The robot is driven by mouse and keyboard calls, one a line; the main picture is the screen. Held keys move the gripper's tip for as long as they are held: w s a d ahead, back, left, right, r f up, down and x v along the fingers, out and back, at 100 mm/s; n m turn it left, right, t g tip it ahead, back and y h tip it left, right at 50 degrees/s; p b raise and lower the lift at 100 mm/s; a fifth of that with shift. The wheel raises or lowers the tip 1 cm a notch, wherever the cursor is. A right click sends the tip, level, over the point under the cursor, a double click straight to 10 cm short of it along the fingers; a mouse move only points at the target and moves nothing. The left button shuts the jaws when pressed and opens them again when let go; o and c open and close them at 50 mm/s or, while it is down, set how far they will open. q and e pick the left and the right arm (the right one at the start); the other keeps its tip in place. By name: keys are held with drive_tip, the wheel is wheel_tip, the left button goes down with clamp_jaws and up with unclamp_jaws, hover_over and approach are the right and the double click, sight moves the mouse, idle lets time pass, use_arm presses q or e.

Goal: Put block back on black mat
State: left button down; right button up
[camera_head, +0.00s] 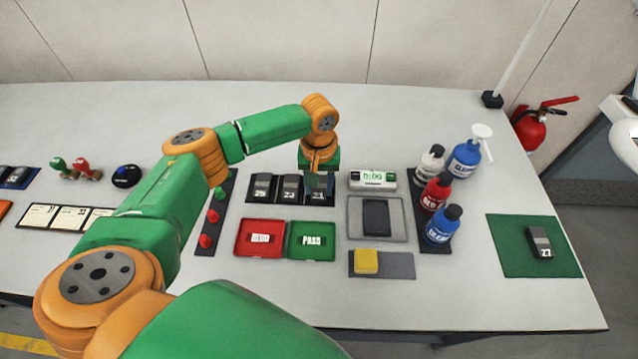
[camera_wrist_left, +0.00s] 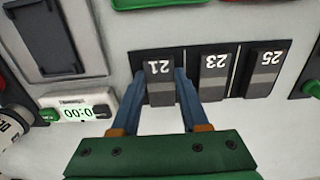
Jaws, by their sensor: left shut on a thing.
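The black mat (camera_head: 276,188) lies mid-table with dark grey numbered blocks in a row: block 25 (camera_head: 261,186), block 23 (camera_head: 290,187) and block 21 (camera_head: 317,195). My left gripper (camera_head: 319,178) points down at the right end of this row. In the left wrist view its blue fingers (camera_wrist_left: 172,88) are shut on block 21 (camera_wrist_left: 161,82), one on each side. Block 21 is upright at the mat's end, in line with block 23 (camera_wrist_left: 213,73); I cannot tell whether its underside touches the mat. My right gripper is not in view.
A timer (camera_head: 373,180) stands close right of the mat. Red (camera_head: 259,250) and green (camera_head: 311,252) trays lie in front. Bottles (camera_head: 443,225) stand farther right. A green mat (camera_head: 510,262) holds block 27 (camera_head: 539,243). Red knobs (camera_head: 206,241) stand to the left.

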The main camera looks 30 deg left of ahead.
sight(319, 191)
use_arm(q)
drive_tip(key=shift+c, duration=2.1)
unclamp_jaws()
wheel_tip(319, 191, up, 12)
drive_tip(key=b, duration=0.1)
drive_tip(key=shift+r, duration=0.15)
